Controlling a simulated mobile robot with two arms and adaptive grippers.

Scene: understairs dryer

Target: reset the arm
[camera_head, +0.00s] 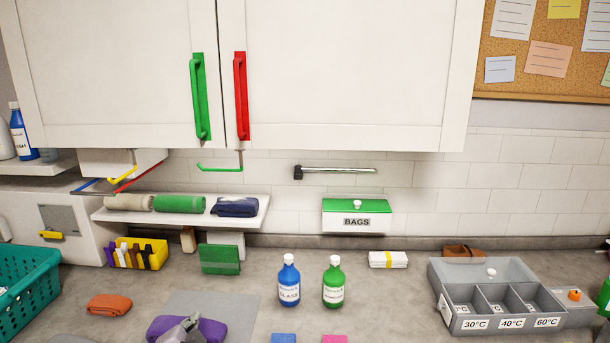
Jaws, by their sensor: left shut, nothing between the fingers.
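My left gripper (187,326) shows at the bottom edge, left of the middle. Only its grey tip end is in view. It is shut and empty, and in the picture it overlaps a folded purple cloth (213,329); I cannot tell if it touches the cloth. The rest of my left arm is below the frame. My right gripper does not show.
A blue bottle (289,284) and a green bottle (333,285) stand mid-counter. A teal basket (22,281) is at left, a grey sorting box (443,275) at right. White cupboards (345,60) overhang the back. Counter between green bottle and sorting box is mostly clear.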

